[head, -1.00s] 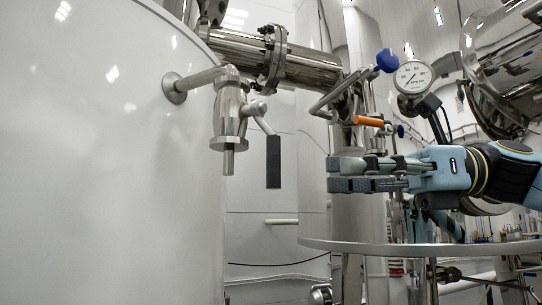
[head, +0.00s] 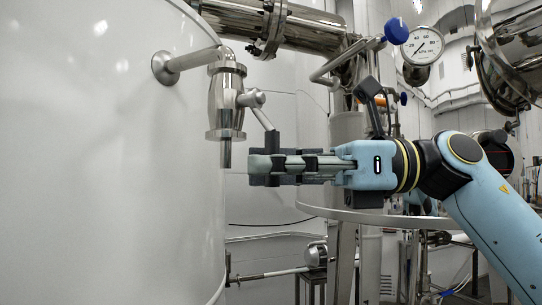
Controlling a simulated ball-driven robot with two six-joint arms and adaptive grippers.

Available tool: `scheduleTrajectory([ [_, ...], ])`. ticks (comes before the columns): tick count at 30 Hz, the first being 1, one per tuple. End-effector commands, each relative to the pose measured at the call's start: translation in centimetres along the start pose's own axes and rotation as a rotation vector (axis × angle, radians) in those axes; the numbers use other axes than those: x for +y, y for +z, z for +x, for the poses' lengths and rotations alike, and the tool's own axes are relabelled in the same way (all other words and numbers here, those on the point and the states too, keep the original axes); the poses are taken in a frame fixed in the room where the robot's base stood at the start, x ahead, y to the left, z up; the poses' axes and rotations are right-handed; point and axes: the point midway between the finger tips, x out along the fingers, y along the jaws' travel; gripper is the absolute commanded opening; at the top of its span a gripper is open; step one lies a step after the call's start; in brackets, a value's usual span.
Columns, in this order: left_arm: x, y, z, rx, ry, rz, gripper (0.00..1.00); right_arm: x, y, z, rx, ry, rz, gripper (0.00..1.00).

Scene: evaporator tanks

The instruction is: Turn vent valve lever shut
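The vent valve (head: 226,100) is a polished steel body on a short pipe from the white tank, with its spout pointing down. Its lever arm (head: 262,117) slants down to the right and ends in a black handle (head: 273,138), which hangs roughly upright. Only the top of the handle shows; the rest is hidden by the fingers. My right gripper (head: 268,168) lies level across the handle, its blue-grey fingers with dark pads pointing left, their tips close to the spout. The fingers are seen edge-on, so their gap and any grip on the handle cannot be judged. My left gripper is out of view.
The large white tank wall (head: 100,170) fills the left. A flanged steel pipe (head: 300,35) crosses above. A blue-knobbed valve (head: 397,31) and a pressure gauge (head: 422,45) stand upper right. A round platform edge (head: 400,220) lies below my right arm.

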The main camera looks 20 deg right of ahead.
Motion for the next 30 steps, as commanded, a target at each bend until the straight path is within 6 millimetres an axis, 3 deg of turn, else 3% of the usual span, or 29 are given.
scheduleTrajectory([
  [8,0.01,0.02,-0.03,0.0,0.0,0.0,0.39,-0.02,-0.03,0.11,0.001,0.0,0.0,0.39],
  [18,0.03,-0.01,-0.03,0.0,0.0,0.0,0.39,-0.01,-0.02,0.09,0.0,0.0,0.0,0.0],
  [30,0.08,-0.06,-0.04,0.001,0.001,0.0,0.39,-0.02,-0.01,0.08,0.0,0.0,0.0,0.0],
])
